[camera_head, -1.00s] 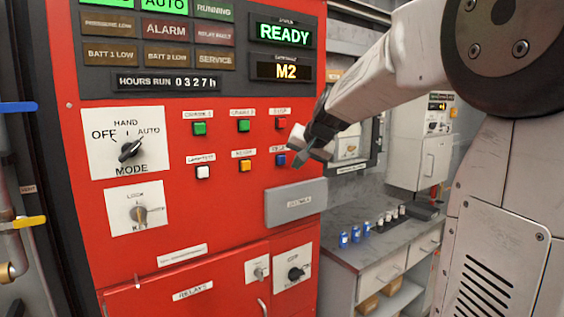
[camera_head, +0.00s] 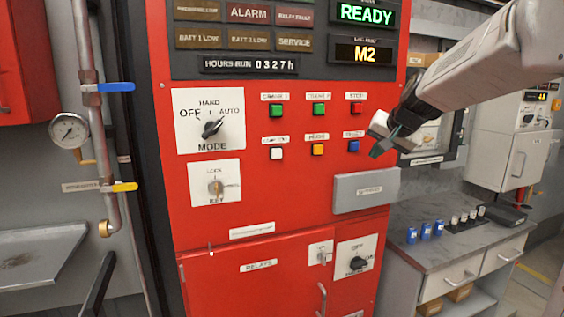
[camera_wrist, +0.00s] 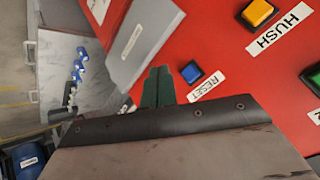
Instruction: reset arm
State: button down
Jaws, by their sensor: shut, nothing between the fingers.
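My gripper (camera_head: 381,143) is at the right side of the red control panel (camera_head: 290,200), just right of the blue RESET button (camera_head: 353,146). In the wrist view my gripper's dark green fingers (camera_wrist: 158,82) are together and empty. The RESET button (camera_wrist: 192,72) shows right beside the fingertips there, and a gap or contact is hard to judge. My pale arm reaches in from the upper right in the head view. The panel display reads READY and M2.
A grey box (camera_head: 366,190) juts from the panel below my gripper. A workbench (camera_head: 440,235) with blue cylinders (camera_head: 426,230) stands to the right. Pipes with a gauge (camera_head: 69,131) and blue and yellow valve handles are on the left. The MODE knob (camera_head: 212,128) sticks out.

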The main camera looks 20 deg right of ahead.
jog(key=shift+a, duration=0.1)
jog(key=s+a+f+n+g, duration=0.2)
jog(key=s+a+f, duration=0.2)
jog(key=s, duration=0.7)
jog(key=s+a+f+n+g, duration=0.3)
jog(key=s+a+f, duration=0.2)
jog(key=s+a, duration=0.3)
jog(key=s+a+f+n+g, duration=0.2)
jog(key=s+a, duration=0.5)
jog(key=s, duration=0.7)
notch_tip(320, 180, down, 3)
jog(key=shift+r+n+y, duration=0.1)
jog(key=shift+n+y, duration=0.2)
jog(key=shift+n, duration=0.3)
